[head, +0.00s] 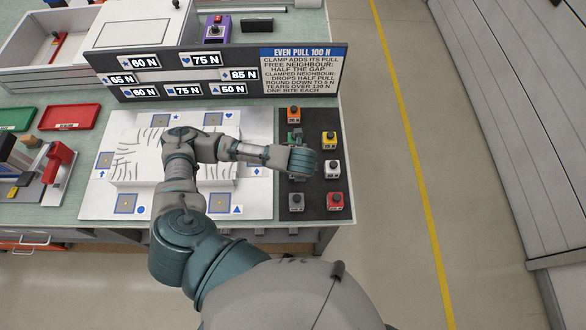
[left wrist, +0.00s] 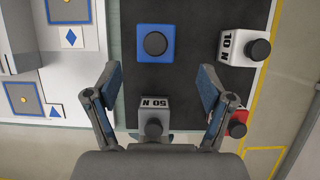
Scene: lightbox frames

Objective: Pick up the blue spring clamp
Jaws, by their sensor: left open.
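The blue spring clamp (left wrist: 138,48), a blue block with a dark round knob, sits on the dark mat in the left wrist view. It lies just beyond my left gripper (left wrist: 158,72), in line with the gap between its fingers. The fingers are spread and empty, and I see no contact with the clamp. In the head view my left gripper (head: 298,176) is over the middle of the mat's left column, and my arm hides the blue clamp there. My right gripper is not in view.
On the mat (head: 314,215), the grey clamp (left wrist: 155,120) lies between the open fingers' lower parts. A white clamp (left wrist: 235,47) and a red clamp (left wrist: 238,122) are to the right. Orange (head: 293,116) and yellow (head: 329,142) clamps stand further back. A sign panel (head: 215,72) stands behind.

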